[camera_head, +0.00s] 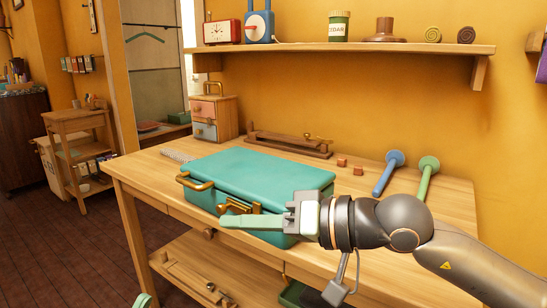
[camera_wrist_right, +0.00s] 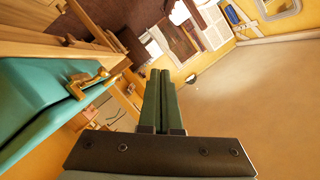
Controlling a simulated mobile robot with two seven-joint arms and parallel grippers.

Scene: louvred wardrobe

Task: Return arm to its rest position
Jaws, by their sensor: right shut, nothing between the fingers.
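My right arm comes in from the right in the head view. Its right gripper (camera_head: 224,222) points left, in front of the teal case (camera_head: 262,172) on the wooden workbench. The gripper is shut and empty. In the right wrist view its two dark green fingers (camera_wrist_right: 160,72) lie together with nothing between them, and the case (camera_wrist_right: 35,100) is at the left, apart from them. The case is closed, with a brass handle and a brass latch; my gripper hides part of its front. A pale green tip, apparently my left gripper (camera_head: 143,300), barely shows at the bottom edge.
The workbench (camera_head: 452,200) holds a small drawer box (camera_head: 214,117), a wooden tool (camera_head: 288,144), a blue peg (camera_head: 388,172) and a green peg (camera_head: 428,178). A wall shelf (camera_head: 345,48) hangs above. A lower shelf (camera_head: 205,265) is underneath. Open floor (camera_head: 75,245) lies left.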

